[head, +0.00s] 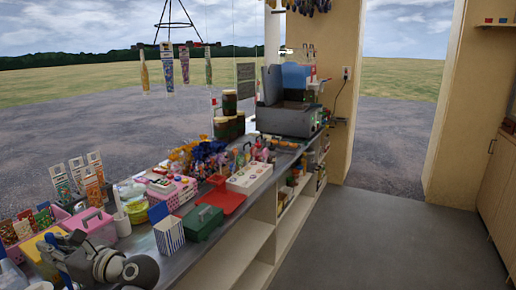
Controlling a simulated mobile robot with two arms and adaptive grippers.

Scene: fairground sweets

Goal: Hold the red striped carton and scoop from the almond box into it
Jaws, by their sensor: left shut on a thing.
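My left gripper (68,252) is at the lower left, low over the counter's near end, beside a yellow-lidded box (38,245). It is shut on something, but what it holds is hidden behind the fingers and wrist. I see no red striped carton. A white carton with blue stripes and a blue back flap (169,236) stands upright on the counter, to the right of my left gripper and apart from it. I cannot tell which box holds almonds, and I cannot make out a scoop. My right gripper is out of view.
A green box with a handle (203,223), a pink box (96,227) and a white box (249,178) crowd the counter. A red tray (226,201) and dark jars (229,104) are farther along. A grey machine (287,118) stands at the far end. The floor (400,235) at right is clear.

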